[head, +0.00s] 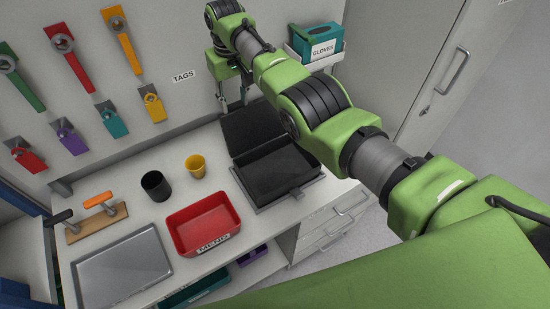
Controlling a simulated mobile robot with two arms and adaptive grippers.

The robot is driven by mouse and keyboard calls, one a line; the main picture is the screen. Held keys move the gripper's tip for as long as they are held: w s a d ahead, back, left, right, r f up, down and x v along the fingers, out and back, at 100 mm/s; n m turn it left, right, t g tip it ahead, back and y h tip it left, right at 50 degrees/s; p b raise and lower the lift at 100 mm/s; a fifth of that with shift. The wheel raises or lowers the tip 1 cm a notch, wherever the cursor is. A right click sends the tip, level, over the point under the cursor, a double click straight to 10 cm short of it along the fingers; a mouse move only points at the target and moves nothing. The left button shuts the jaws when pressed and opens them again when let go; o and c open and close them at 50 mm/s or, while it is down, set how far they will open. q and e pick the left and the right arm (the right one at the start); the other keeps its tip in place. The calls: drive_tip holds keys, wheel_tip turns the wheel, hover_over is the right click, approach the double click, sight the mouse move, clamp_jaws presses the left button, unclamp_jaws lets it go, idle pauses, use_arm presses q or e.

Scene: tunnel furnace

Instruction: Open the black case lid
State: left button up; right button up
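The black case (278,172) sits on the bench right of centre in the head view, and its dark inside shows. Its lid (252,132) is raised and tilted back toward the wall. My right gripper (233,102) is behind the lid's upper edge, pointing down, with its two fingers apart. I see nothing between the fingers. Whether a finger touches the lid cannot be told. My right arm passes over the case's right side. My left gripper is not in view.
A red bin (203,222), a black cup (156,186), a yellow cup (195,167) and a metal tray (122,266) stand left of the case. A gloves box (318,42) is on the wall behind my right arm. Tagged wrenches hang at left.

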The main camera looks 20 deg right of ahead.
drive_tip(key=o, duration=0.3)
drive_tip(key=shift+s+d+f, duration=0.1)
drive_tip(key=shift+s, duration=0.2)
drive_tip(key=shift+w+r, duration=0.15)
drive_tip(key=shift+r, duration=0.05)
wheel_tip(320, 180, up, 4)
drive_tip(key=shift+r, duration=0.25)
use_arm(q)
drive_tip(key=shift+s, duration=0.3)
use_arm(e)
drive_tip(key=shift+s+r, duration=0.2)
drive_tip(key=shift+r, duration=0.45)
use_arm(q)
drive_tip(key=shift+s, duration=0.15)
use_arm(e)
drive_tip(key=shift+f, duration=0.1)
